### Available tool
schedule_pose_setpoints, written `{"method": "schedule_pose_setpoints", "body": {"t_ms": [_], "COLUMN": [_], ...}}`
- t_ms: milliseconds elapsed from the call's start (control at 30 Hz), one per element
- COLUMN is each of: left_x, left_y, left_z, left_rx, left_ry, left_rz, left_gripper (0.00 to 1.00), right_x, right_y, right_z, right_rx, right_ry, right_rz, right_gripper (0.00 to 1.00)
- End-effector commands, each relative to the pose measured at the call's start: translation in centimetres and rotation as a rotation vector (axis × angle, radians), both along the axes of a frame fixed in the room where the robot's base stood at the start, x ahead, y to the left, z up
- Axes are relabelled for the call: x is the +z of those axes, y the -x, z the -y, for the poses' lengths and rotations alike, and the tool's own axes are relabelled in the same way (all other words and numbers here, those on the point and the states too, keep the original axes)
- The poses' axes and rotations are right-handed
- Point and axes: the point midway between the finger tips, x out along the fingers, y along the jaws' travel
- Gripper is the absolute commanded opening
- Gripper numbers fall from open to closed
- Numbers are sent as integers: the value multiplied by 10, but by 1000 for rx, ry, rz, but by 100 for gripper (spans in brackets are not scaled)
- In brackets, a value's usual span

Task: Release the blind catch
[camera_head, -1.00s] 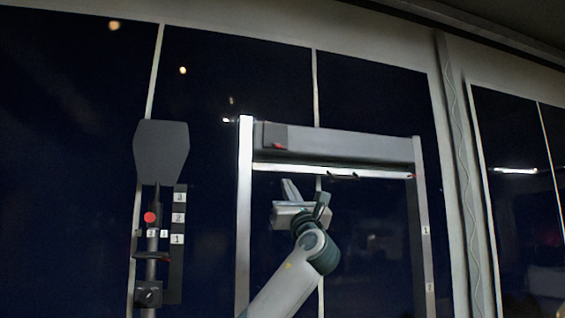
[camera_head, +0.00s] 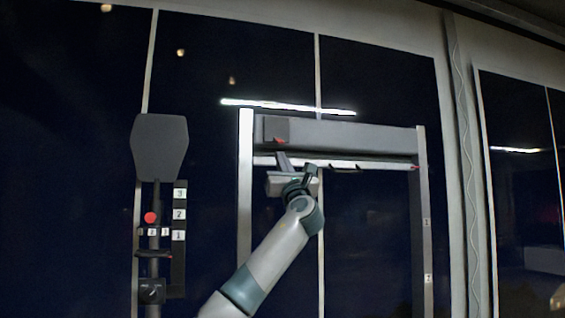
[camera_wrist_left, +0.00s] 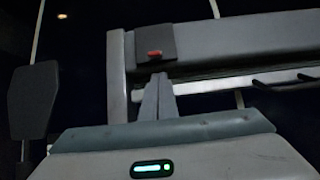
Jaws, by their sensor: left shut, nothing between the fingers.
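The blind catch looks to be the small red tab (camera_head: 279,140) on a dark square plate at the left end of the grey blind housing (camera_head: 350,138). The red tab (camera_wrist_left: 155,53) also shows in the left wrist view, just above my fingertips. My left gripper (camera_head: 281,155) is shut and empty, its fingers pointing up just below the tab. My right gripper is not in view.
A light bottom bar (camera_head: 385,165) with a dark handle (camera_head: 345,168) runs under the housing between two upright rails (camera_head: 245,190). A dark paddle-shaped panel (camera_head: 160,147) on a post with a red button (camera_head: 150,217) and numbered labels stands to the left.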

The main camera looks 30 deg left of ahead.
Motion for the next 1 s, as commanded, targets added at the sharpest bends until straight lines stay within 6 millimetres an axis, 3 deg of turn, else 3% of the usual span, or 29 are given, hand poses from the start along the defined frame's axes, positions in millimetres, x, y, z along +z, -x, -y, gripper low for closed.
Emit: {"method": "schedule_pose_setpoints", "body": {"t_ms": [100, 333, 767, 1000], "left_x": [13, 18, 18, 18], "left_y": [3, 6, 7, 22], "left_z": [3, 6, 7, 9], "left_rx": [1, 2, 1, 0], "left_ry": [0, 0, 0, -1], "left_rz": [0, -1, 0, 2], "left_gripper": [0, 0, 0, 0], "right_x": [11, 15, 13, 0], "right_y": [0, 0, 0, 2], "right_z": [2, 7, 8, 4], "right_rx": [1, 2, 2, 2], "right_ry": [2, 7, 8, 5], "right_rz": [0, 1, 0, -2], "right_gripper": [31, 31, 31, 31]}}
